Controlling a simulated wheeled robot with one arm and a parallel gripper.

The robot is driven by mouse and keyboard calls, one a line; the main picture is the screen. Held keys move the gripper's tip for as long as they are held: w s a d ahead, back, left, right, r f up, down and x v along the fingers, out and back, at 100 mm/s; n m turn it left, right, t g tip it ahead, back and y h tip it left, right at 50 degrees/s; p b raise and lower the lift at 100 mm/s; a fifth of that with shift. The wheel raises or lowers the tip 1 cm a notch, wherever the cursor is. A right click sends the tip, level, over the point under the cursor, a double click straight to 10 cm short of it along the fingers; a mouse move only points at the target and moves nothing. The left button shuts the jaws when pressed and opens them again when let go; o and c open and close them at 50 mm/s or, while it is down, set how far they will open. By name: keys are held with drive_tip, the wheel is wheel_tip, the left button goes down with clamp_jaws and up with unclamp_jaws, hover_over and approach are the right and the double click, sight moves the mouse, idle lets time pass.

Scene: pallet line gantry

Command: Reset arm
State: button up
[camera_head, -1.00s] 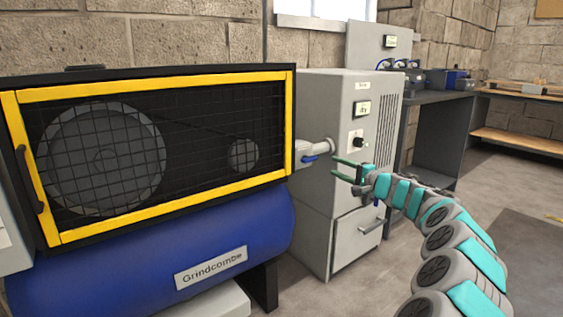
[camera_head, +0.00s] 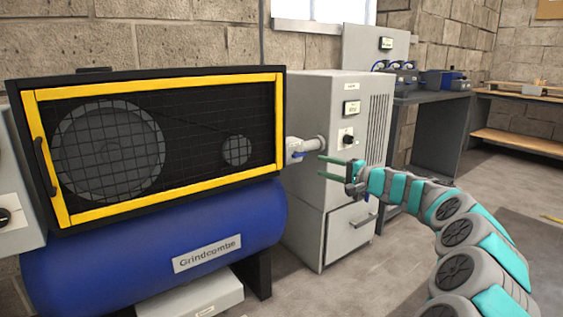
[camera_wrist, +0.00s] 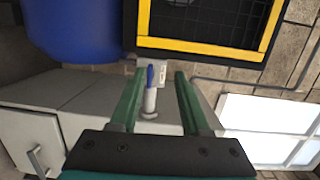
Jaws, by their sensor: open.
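My gripper (camera_head: 338,168) is open and empty, with its green fingers pointing left in the head view, in front of the grey cabinet (camera_head: 308,190). The fingers also show in the wrist view (camera_wrist: 158,98). Between them, farther off, is a valve with a blue lever (camera_wrist: 150,76) on a pale pipe, which also shows in the head view (camera_head: 297,154). The lever lies along the pipe in the wrist view. The fingertips look apart from the valve. My arm curves in from the lower right.
A blue compressor tank (camera_head: 140,240) labelled "Grindcombe" stands at left under a yellow-framed mesh guard (camera_head: 175,83). A dark bench (camera_head: 440,98) stands behind. Open floor (camera_head: 385,280) lies before the cabinet.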

drive_tip(key=s+a+r+n+g+p, duration=0.1)
drive_tip(key=s+a+n+g, duration=0.2)
drive_tip(key=s+a, duration=0.45)
drive_tip(key=s+a+n+g+h+p, duration=0.15)
drive_tip(key=s+a+g, duration=0.25)
drive_tip(key=s, duration=0.7)
drive_tip(key=s+a+r+n+g+y+p, duration=0.1)
drive_tip(key=s+a+n+g, duration=0.25)
drive_tip(key=s+a, duration=0.4)
drive_tip(key=s+d+f+n+g+h+p, duration=0.1)
drive_tip(key=s+d+f+h, duration=0.25)
drive_tip(key=s, duration=0.55)
drive_tip(key=s+d+f+n+g+h+p, duration=0.15)
drive_tip(key=s+f, duration=0.25)
drive_tip(key=s, duration=0.6)
drive_tip(key=s+d+f+m+h, duration=0.1)
drive_tip(key=s+d+f+h, duration=0.2)
drive_tip(key=s+d, duration=0.5)
drive_tip(key=s+d+f+g+h+p, duration=0.1)
drive_tip(key=s+d+f+h, duration=0.1)
drive_tip(key=s+d+h, duration=0.2)
drive_tip(key=s+d, duration=0.3)
drive_tip(key=s, duration=0.2)
drive_tip(key=shift+d+f+m, duration=0.35)
drive_tip(key=shift+f, duration=0.05)
drive_tip(key=shift+a, duration=0.15)
